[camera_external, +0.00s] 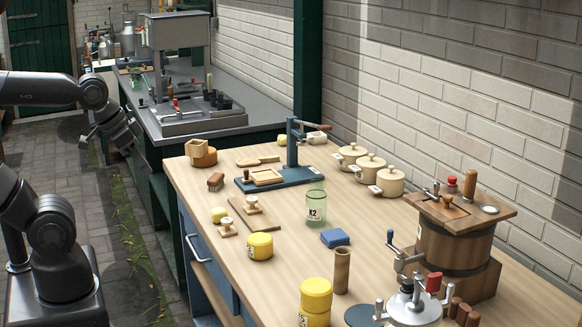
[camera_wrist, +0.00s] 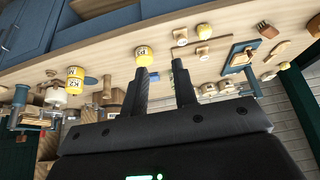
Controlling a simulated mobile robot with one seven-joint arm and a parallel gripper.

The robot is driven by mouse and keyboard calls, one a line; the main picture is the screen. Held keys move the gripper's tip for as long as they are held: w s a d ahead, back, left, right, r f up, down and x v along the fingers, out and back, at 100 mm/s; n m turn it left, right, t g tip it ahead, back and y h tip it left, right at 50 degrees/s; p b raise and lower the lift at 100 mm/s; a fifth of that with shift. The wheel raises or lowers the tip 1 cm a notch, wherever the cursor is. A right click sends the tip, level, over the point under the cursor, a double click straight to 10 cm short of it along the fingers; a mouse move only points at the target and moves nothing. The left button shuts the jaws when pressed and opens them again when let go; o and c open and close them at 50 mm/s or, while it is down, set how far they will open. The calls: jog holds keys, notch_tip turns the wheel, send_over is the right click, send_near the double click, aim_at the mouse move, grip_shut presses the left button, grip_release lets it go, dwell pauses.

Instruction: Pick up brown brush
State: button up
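The brown brush (camera_external: 215,181) lies on the wooden table (camera_external: 290,215) near its left edge, left of a blue stand with a wooden frame. In the wrist view the brush (camera_wrist: 268,30) appears small at the upper right, beyond my fingers. My gripper (camera_external: 143,158) is left of the table, in the air over the paved aisle, apart from the brush. In the wrist view my gripper (camera_wrist: 161,68) has its two dark fingers spread with nothing held between them.
Near the brush are a round wooden piece (camera_external: 202,157), the blue stand (camera_external: 282,178) and wooden stamps (camera_external: 228,226). A yellow tin (camera_external: 260,246), green glass jar (camera_external: 316,206), cream pots (camera_external: 370,168) and a wooden barrel (camera_external: 455,245) stand farther along. A grey counter (camera_external: 230,100) is behind.

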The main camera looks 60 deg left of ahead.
jog(key=shift+o, duration=0.3)
jog(key=o, duration=1.4)
jog(key=shift+o, duration=0.2)
jog(key=m+g, duration=0.6)
jog(key=m, duration=0.2)
send_over(217, 177)
jog(key=f, duration=1.1)
jog(key=a+f, duration=0.1)
jog(key=f, duration=0.5)
jog(key=shift+s, duration=0.1)
jog(key=shift+d+f, duration=0.2)
jog(key=shift+f, duration=1.2)
jog(key=shift+d+f, duration=0.15)
jog(key=shift+f, duration=1.2)
